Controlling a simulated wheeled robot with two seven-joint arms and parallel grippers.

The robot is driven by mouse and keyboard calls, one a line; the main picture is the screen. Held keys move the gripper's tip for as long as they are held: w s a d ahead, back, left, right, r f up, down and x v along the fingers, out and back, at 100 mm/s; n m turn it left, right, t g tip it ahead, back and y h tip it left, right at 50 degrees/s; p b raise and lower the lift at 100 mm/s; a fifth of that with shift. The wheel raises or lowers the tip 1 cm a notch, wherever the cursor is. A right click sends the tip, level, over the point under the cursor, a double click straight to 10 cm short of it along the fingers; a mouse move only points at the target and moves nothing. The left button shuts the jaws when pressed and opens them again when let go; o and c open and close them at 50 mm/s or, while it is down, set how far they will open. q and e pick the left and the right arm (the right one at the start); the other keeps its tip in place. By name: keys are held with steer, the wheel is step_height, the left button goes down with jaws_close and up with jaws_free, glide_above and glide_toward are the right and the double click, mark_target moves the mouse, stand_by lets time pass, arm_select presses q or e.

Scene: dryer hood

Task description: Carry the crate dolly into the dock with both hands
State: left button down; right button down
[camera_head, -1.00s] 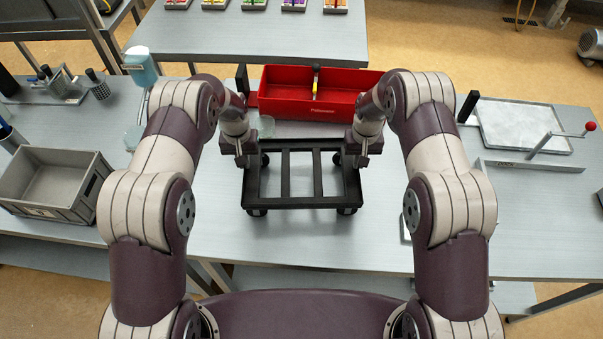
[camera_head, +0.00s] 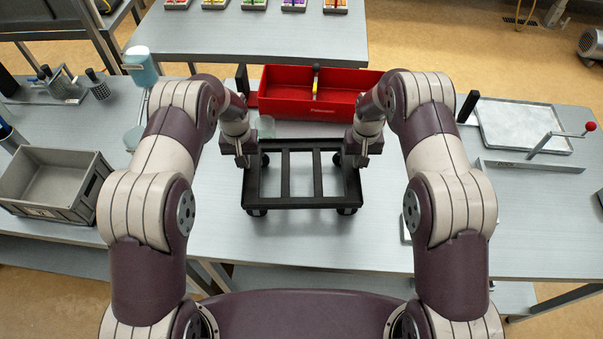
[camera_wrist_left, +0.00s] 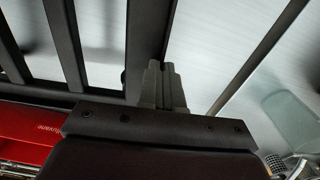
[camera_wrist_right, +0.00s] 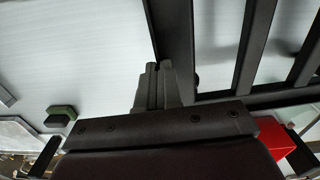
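The crate dolly (camera_head: 302,202) is a black slatted frame on dark casters, standing level on or just above the grey table in the head view; I cannot tell which. My left gripper (camera_head: 243,160) is at its left side rail and my right gripper (camera_head: 361,160) at its right side rail. In the left wrist view the fingers (camera_wrist_left: 161,72) are close together with the rail's edge running between them. The right wrist view shows the same at the fingers (camera_wrist_right: 158,72). Both look shut on the dolly. I cannot clearly identify a dock.
A red open box (camera_head: 285,104) with a yellow-handled tool stands behind the dolly. A grey crate (camera_head: 80,208) is at the left. A pale plate (camera_head: 520,125) and a red-knobbed lever (camera_head: 589,127) are at the right. The table in front of the dolly is clear.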

arm_select(q)
steer(key=shift+r, duration=0.1)
arm_select(e)
steer(key=shift+w+r, duration=0.1)
